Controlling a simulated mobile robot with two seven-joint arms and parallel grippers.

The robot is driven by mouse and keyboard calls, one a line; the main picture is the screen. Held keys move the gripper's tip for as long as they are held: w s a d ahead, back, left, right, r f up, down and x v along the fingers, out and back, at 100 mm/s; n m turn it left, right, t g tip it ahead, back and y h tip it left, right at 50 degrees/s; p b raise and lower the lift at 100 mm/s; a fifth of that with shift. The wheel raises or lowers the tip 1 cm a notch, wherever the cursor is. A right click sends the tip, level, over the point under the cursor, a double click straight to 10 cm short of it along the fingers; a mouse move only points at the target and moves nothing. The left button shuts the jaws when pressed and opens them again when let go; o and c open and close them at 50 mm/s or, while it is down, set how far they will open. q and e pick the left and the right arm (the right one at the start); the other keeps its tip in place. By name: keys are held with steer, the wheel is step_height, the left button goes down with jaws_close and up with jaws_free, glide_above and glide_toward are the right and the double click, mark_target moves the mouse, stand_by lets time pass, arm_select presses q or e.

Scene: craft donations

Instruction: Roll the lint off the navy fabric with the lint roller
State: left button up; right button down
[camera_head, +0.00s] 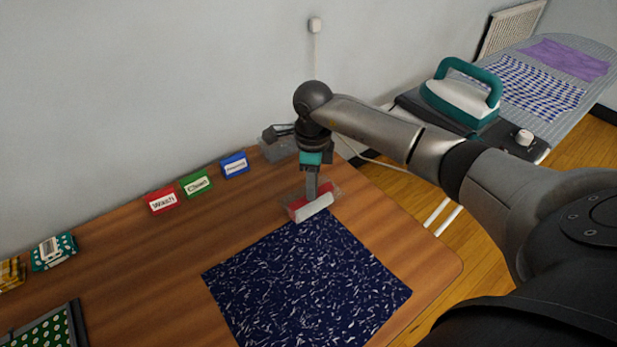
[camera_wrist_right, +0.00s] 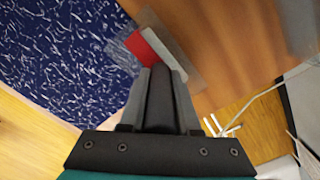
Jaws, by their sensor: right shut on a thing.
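The navy fabric (camera_head: 310,285) lies flat on the wooden table, covered in white lint flecks; part of it also shows in the right wrist view (camera_wrist_right: 60,50). The lint roller (camera_head: 318,207), with a white roll and a red part, is at the fabric's far corner. It also shows in the right wrist view (camera_wrist_right: 165,45). A clear, see-through piece surrounds its head. My right gripper (camera_head: 311,178) points down and is shut on the roller's dark handle. I cannot tell whether the roll touches the fabric. My left gripper is out of view.
Red (camera_head: 162,201), green (camera_head: 196,184) and blue (camera_head: 235,165) label signs stand along the wall. A grey see-through box (camera_head: 278,147) is behind my gripper. Folded teal cloth (camera_head: 53,251) and a dark-rimmed tray (camera_head: 77,312) lie left. An iron (camera_head: 462,97) stands on the ironing board at right.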

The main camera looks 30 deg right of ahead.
steer(key=s+p, duration=0.1)
steer(key=s, duration=0.1)
steer(key=s+p, duration=0.1)
steer(key=s, duration=0.1)
steer(key=s+p, duration=0.1)
steer(key=s, duration=0.1)
steer(key=shift+d+r, duration=0.1)
steer(key=shift+d, duration=0.2)
arm_select(q)
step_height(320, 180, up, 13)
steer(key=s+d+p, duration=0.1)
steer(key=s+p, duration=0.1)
steer(key=p, duration=0.8)
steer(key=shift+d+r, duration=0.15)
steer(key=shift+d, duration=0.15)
arm_select(e)
steer(key=s, duration=0.7)
steer(key=s+d, duration=0.1)
steer(key=s, duration=1.4)
steer(key=shift+s+d, duration=0.3)
steer(key=shift+s, duration=0.1)
arm_select(q)
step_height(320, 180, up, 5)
steer(key=p, duration=0.5)
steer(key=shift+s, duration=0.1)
arm_select(e)
step_height(320, 180, up, 5)
steer(key=shift+f, duration=0.1)
steer(key=shift+w, duration=0.15)
